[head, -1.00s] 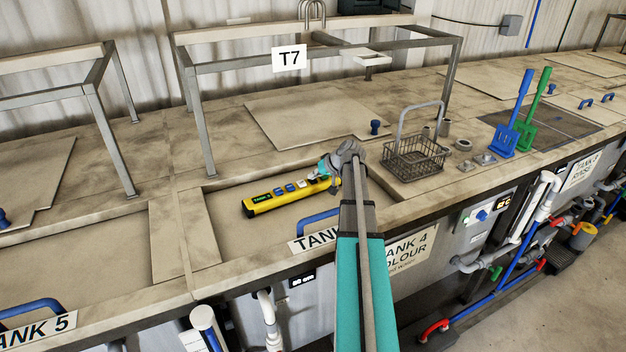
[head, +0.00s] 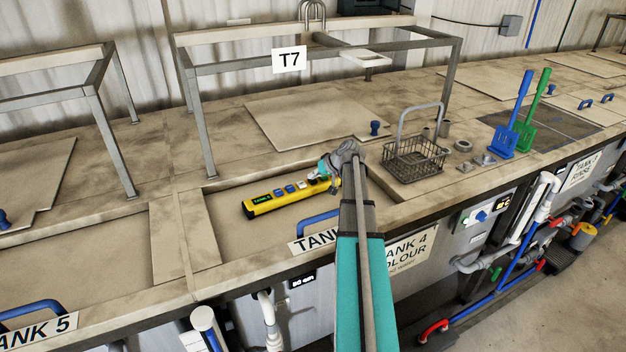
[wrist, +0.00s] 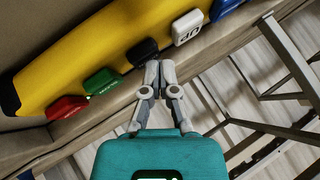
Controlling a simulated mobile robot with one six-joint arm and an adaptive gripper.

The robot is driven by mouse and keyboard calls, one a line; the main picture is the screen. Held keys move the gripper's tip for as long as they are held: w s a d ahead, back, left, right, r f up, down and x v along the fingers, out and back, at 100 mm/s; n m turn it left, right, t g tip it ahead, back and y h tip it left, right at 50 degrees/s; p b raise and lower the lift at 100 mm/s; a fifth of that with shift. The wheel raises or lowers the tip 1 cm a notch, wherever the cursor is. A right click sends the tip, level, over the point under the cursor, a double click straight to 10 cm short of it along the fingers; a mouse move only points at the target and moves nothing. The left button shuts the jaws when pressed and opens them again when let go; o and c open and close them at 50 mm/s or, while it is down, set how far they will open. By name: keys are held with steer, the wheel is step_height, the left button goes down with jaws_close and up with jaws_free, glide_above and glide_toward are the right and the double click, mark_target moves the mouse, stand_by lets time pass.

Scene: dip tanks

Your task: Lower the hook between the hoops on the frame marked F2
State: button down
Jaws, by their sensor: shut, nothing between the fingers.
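A yellow pendant (head: 290,192) with a row of buttons lies over the tank top in the head view. In the wrist view the pendant (wrist: 85,50) shows red, green, black, white and blue buttons; the white button (wrist: 187,27) reads UP. My gripper (wrist: 160,64) is shut and empty, its fingertips at the edge of the black button (wrist: 142,51). I cannot tell whether they touch it. In the head view my gripper (head: 334,172) is at the pendant's right end. Grey hoops (head: 312,12) show behind a metal frame (head: 240,66) marked T7. I see no frame marked F2 and cannot make out a hook.
A wire basket (head: 415,158) with a tall handle stands right of my gripper. Blue and green paddles (head: 512,125) stand farther right. A pale bracket (head: 365,58) sits on the T7 frame. A blue handle (head: 320,218) is near the front edge. Another metal frame (head: 95,105) stands left.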

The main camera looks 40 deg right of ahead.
steer(key=shift+r+p, duration=0.45)
steer(key=shift+r, duration=0.15)
steer(key=shift+r, duration=0.1)
step_height(320, 180, up, 5)
steer(key=p, duration=0.5)
stand_by(2.4)
